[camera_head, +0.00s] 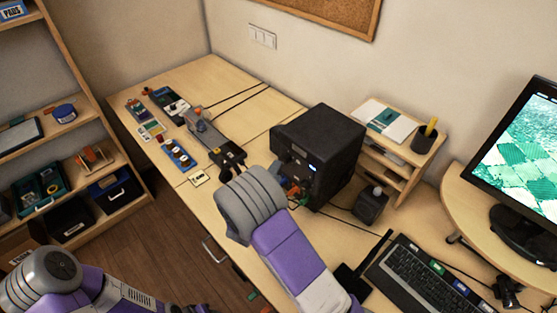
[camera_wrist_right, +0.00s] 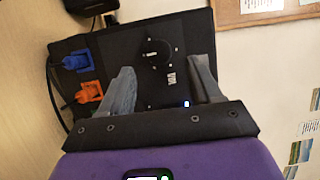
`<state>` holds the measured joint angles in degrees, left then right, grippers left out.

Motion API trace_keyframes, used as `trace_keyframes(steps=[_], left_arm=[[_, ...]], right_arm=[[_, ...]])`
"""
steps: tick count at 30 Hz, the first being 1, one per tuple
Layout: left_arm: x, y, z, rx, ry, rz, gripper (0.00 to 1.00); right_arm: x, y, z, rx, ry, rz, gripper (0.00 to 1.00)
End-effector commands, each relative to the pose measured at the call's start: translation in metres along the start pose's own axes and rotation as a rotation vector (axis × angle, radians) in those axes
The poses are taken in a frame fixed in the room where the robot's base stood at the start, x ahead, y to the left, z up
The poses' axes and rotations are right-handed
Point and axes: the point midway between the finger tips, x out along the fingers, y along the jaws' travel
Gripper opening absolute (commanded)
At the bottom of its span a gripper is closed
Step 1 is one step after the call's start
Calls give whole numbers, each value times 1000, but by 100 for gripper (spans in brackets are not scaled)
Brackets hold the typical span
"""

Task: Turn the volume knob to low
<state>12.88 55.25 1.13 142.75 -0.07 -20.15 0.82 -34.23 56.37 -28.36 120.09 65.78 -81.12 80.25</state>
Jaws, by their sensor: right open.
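The volume knob (camera_wrist_right: 157,52) is a dark round dial with light marks around it, on the front panel of a black box (camera_wrist_right: 190,35). The box also stands on the desk in the head view (camera_head: 325,140). In the right wrist view my right gripper (camera_wrist_right: 163,65) is open, with one grey finger on each side of the knob. Nothing is between the fingers but the panel behind. I cannot tell whether they touch the panel. The knob's exact setting is too small to read. In the head view my right gripper is hidden. My left gripper is not in view.
Blue (camera_wrist_right: 77,62) and orange (camera_wrist_right: 89,92) plugs sit in the panel beside the left finger. A small dark device (camera_head: 370,203), a keyboard (camera_head: 418,280) and a monitor (camera_head: 520,150) stand to the right. Several small parts lie on the desk left of the box.

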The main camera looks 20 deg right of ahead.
Motion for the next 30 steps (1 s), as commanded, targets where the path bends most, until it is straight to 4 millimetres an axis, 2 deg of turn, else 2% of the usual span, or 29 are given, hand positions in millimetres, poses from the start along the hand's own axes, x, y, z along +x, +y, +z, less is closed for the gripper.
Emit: trace_keyframes(steps=[3,9,13,21,30], left_arm=[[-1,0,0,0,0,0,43],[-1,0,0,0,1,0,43],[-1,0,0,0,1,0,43],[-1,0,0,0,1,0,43],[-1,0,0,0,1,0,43]], right_arm=[[21,0,-1,-1,3,0,64],[47,1,0,-3,0,2,64],[54,1,0,-5,-1,4,64],[55,2,0,-5,-2,5,62],[54,2,0,-5,-2,5,16]])
